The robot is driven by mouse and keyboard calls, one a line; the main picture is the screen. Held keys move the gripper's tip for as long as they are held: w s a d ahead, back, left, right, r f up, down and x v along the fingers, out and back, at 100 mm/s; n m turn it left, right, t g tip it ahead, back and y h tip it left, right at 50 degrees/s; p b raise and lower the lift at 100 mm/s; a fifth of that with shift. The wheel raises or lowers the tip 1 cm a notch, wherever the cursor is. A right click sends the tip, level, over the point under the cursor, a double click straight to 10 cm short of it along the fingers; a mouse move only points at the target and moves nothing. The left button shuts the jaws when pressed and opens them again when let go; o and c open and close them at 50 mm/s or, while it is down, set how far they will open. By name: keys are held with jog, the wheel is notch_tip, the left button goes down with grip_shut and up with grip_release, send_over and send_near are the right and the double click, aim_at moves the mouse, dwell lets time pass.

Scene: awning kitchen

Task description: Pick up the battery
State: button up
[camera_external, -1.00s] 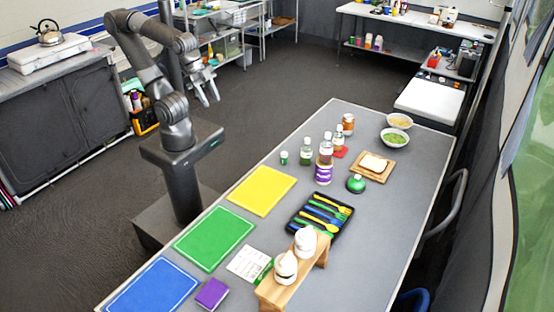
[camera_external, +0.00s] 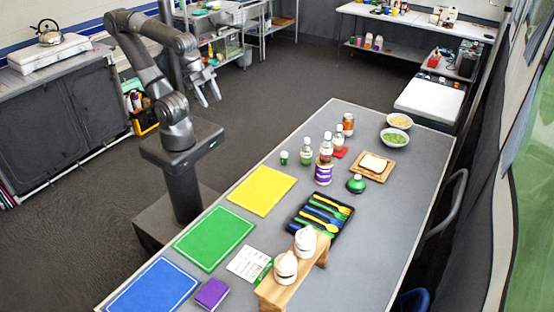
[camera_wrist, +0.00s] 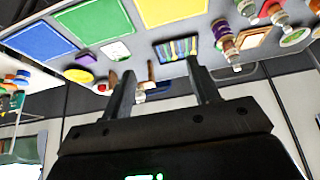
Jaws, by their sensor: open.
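I cannot make out a battery for certain in either view. A small green cylinder with a pale top (camera_external: 284,157) stands on the grey table (camera_external: 385,215), left of the bottles. It is too small to tell whether it is a battery or a jar. My gripper (camera_external: 209,100) is open and empty, raised over the floor to the left of the table and well apart from everything on it. In the wrist view, the two fingers of my gripper (camera_wrist: 160,70) are spread, with the table beyond them and nothing between them.
Yellow (camera_external: 262,190), green (camera_external: 214,238) and blue (camera_external: 153,287) mats lie along the table's near left edge. A black cutlery tray (camera_external: 297,228), a wooden stand (camera_external: 278,292), several bottles (camera_external: 306,152), a purple-banded jar (camera_external: 323,173) and a bread board (camera_external: 388,171) occupy the rest.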

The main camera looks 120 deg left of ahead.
jog(key=n+g, duration=0.2)
jog(key=g, duration=0.4)
send_over(284, 153)
notch_tip(284, 153, down, 25)
jog(key=shift+a, duration=0.1)
jog(key=shift+a+f, duration=0.1)
jog(key=shift+f, duration=0.2)
notch_tip(284, 153, down, 11)
jog(key=shift+r, duration=0.2)
jog(key=shift+c, duration=0.4)
jog(key=c, duration=1)
